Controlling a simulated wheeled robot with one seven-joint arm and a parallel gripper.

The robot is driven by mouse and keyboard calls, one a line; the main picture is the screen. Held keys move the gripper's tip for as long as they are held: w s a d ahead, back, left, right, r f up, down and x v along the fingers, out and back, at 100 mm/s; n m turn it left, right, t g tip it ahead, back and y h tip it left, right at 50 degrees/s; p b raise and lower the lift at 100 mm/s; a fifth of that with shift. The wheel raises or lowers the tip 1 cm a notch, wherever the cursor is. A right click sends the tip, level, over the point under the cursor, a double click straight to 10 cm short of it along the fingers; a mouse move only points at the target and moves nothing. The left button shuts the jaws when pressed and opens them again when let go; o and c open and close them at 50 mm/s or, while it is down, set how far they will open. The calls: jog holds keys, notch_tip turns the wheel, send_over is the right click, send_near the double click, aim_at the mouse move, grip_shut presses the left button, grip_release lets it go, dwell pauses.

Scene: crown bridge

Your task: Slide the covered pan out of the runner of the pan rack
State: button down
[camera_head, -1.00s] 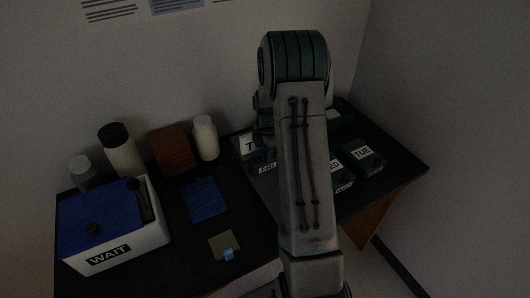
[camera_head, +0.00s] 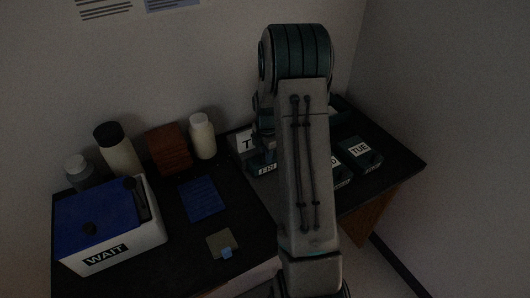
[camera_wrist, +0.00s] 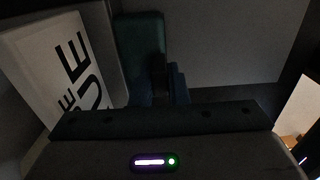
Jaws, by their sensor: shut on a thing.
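In the head view my arm covers most of the area at the back right of the desk, and part of my gripper shows only as bluish bits beside its left edge. In the wrist view my gripper (camera_wrist: 162,88) is shut at the foot of a dark teal piece (camera_wrist: 140,38), which I take to be part of the covered pan. The pan's full outline and its cover cannot be made out. A white sign (camera_wrist: 62,62) with large black letters stands close on the left there. The pan rack and its runner cannot be told apart in the dark.
Dark teal boxes marked FRI (camera_head: 266,169) and TUE (camera_head: 361,152) stand on either side of my arm. A white WAIT box (camera_head: 139,240) with a blue top, bottles (camera_head: 116,153), a brown block (camera_head: 169,148) and a blue mat (camera_head: 203,199) fill the left. A wall stands right.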

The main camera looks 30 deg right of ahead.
jog(key=shift+s+b, duration=0.3)
jog(key=shift+s, duration=1.2)
jog(key=shift+s+d+b, duration=0.15)
jog(key=shift+s+b, duration=0.2)
jog(key=shift+s, duration=2.15)
jog(key=shift+s, duration=0.1)
jog(key=shift+s, duration=1.5)
jog(key=shift+r, duration=0.1)
jog(key=shift+r+p, duration=2.3)
jog(key=shift+r, duration=0.6)
